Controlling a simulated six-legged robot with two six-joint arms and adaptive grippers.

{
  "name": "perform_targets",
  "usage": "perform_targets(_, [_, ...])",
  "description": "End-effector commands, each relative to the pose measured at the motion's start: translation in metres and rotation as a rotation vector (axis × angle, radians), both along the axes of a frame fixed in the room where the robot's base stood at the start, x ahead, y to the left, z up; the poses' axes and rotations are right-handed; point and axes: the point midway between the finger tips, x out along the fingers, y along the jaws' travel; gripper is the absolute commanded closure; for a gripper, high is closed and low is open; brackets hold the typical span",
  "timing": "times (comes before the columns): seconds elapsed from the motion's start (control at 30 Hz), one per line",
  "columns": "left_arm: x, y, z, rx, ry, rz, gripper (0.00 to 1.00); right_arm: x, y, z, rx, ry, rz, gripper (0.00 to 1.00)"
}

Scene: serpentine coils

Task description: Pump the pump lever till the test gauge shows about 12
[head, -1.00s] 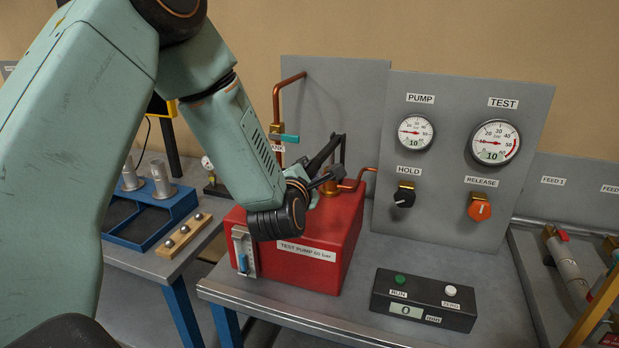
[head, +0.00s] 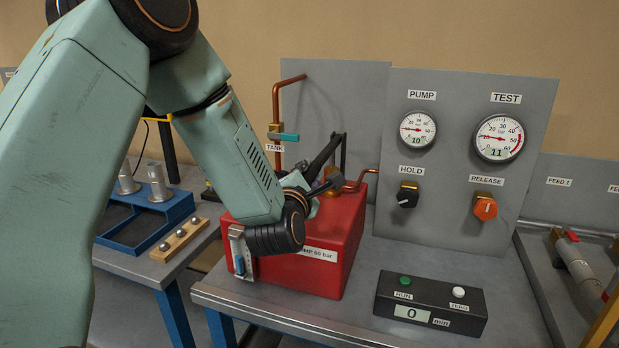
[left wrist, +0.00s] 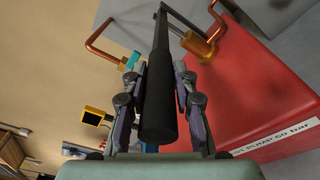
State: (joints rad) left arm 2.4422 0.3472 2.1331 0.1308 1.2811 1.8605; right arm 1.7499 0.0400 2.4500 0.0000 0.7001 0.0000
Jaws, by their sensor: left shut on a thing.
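The red test pump (head: 338,240) stands on the grey bench. Its black pump lever (head: 325,158) slants down from the pivot at the back into my left gripper (head: 322,186). In the left wrist view the lever's dark handle (left wrist: 158,105) lies between the two fingers, and the gripper (left wrist: 158,92) is shut on it. The test gauge (head: 499,138) on the grey panel reads 11. My left forearm hides part of the pump's front and label. My right gripper is not in view.
The black hold knob (head: 407,198) and orange release knob (head: 485,208) sit below the gauges. A black box (head: 431,305) with run and zero buttons stands in front of the panel. A blue rack (head: 147,219) stands on the left bench.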

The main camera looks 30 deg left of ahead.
Motion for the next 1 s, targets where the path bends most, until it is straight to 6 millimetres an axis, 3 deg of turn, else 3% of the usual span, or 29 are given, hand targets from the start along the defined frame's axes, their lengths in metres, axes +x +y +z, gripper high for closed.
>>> perform_targets(0.03, [-0.004, -0.001, -0.011, -0.010, 0.029, 0.001, 1.00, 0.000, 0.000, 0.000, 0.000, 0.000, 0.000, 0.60])
perform_targets(0.07, [-0.004, -0.001, -0.011, -0.012, 0.029, 0.001, 0.70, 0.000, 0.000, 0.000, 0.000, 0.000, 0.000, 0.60])
perform_targets(0.3, [-0.003, -0.001, -0.009, -0.008, 0.023, 0.001, 0.50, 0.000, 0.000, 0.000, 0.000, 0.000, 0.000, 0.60])
perform_targets(0.67, [-0.006, -0.002, -0.006, -0.006, 0.016, -0.001, 0.50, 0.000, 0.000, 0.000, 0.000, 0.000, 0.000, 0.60])
perform_targets(1.0, [-0.052, -0.018, -0.003, -0.007, 0.019, -0.001, 0.50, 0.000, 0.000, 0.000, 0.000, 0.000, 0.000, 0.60])
